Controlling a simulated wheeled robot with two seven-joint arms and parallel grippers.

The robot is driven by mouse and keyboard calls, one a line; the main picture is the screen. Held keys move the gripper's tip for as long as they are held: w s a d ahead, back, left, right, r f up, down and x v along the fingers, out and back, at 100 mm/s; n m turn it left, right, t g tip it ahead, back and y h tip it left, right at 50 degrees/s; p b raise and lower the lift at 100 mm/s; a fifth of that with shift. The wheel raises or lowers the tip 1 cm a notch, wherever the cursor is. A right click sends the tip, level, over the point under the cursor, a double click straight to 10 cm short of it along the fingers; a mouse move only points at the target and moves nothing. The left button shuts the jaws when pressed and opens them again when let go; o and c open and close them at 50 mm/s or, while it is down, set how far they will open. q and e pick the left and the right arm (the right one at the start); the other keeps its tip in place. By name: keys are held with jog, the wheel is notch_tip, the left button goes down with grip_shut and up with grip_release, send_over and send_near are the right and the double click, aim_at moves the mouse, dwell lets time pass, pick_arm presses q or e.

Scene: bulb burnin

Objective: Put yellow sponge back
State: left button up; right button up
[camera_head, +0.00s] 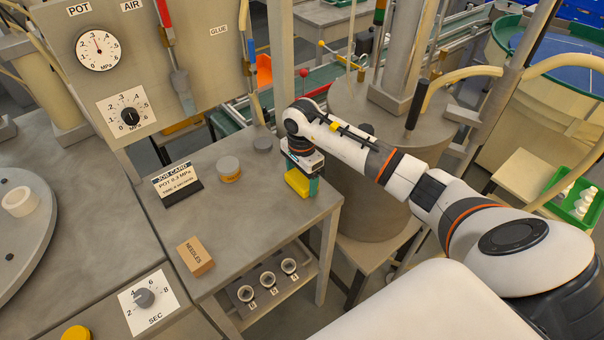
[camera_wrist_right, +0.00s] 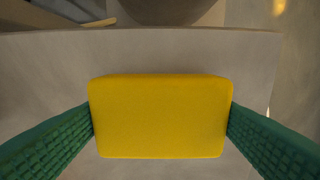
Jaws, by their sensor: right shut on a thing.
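The yellow sponge (camera_head: 297,183) is at the right end of the grey workbench (camera_head: 235,258) in the head view. My right gripper (camera_head: 301,182) points down there and is shut on the sponge. In the right wrist view the yellow sponge (camera_wrist_right: 160,117) fills the middle, with a green finger pad of my right gripper (camera_wrist_right: 160,125) against each side. The bench top (camera_wrist_right: 50,60) shows beneath it; I cannot tell whether the sponge touches it. My left gripper is not in view.
A job card (camera_head: 177,180), a yellow-labelled tin (camera_head: 229,169) and a needles box (camera_head: 196,256) stand on the bench. A large grey pot (camera_head: 372,190) is just right of the bench edge. The bench's middle is clear.

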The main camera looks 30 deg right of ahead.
aim_at(302, 177)
jog(key=shift+f, duration=0.1)
jog(key=o, duration=0.5)
jog(key=shift+f, duration=0.1)
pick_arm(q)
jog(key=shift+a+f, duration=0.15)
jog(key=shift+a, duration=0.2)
pick_arm(e)
jog(key=o, duration=0.5)
jog(key=shift+c, duration=0.2)
jog(key=shift+r, duration=0.35)
pick_arm(q)
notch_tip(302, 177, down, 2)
jog(key=b, duration=0.2)
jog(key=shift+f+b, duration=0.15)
jog(key=shift+b, duration=0.2)
pick_arm(e)
notch_tip(302, 177, up, 12)
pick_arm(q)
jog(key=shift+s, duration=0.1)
pick_arm(e)
jog(key=shift+f, duration=0.2)
